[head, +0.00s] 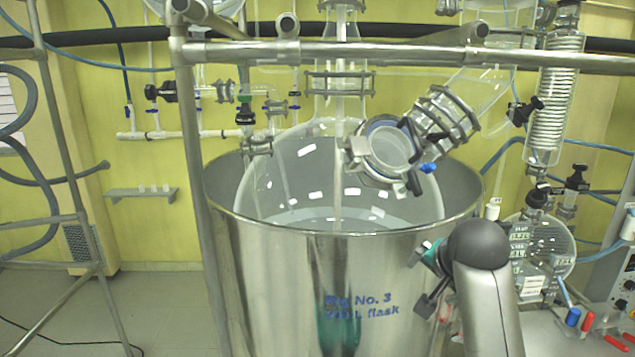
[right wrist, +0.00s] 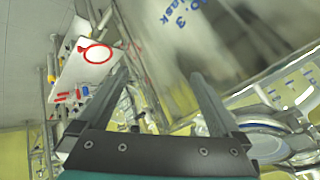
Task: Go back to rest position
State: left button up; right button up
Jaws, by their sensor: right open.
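My right gripper (head: 425,278) is in front of the right side of a large steel vessel (head: 270,270). Its dark wrist hides part of it in the head view. In the right wrist view, the two fingers of my right gripper (right wrist: 160,90) stand wide apart with nothing held between them. The vessel wall (right wrist: 220,40) with blue lettering shows beyond the fingers there. I cannot tell the exact gap between gripper and vessel. My left gripper is in neither view.
A glass flask (head: 260,190) sits inside the vessel, with a clamped glass port (head: 390,150) above. A metal rail (head: 330,53) crosses overhead. Coiled glassware (head: 558,100) stands right. A bench with tools (head: 600,340) lies at lower right. Floor (head: 165,315) is open at left.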

jog(key=s+a+f+n+g, duration=0.2)
jog(key=s+f+n, duration=0.4)
jog(key=s+f, duration=0.8)
jog(key=s+a+f+n+g+y, duration=0.1)
jog(key=s+a+f+n, duration=0.15)
jog(key=s, duration=0.75)
jog(key=s+a+f+n+g, duration=0.1)
jog(key=s+f+n+g, duration=0.2)
jog(key=s, duration=0.6)
notch_tip(320, 180, down, 33)
jog(key=s+b, duration=0.1)
jog(key=b, duration=1.1)
jog(key=s+d+f+b, duration=0.1)
jog(key=s+f+b, duration=0.3)
jog(key=f, duration=0.5)
jog(key=s+d+f+b, duration=0.1)
jog(key=s+f+b, duration=0.3)
jog(key=s+f, duration=0.3)
jog(key=s+d+f+n+g+b, duration=0.1)
jog(key=s+f+b, duration=0.3)
jog(key=f, duration=0.7)
jog(key=shift+s, duration=0.65)
jog(key=shift+r, duration=0.1)
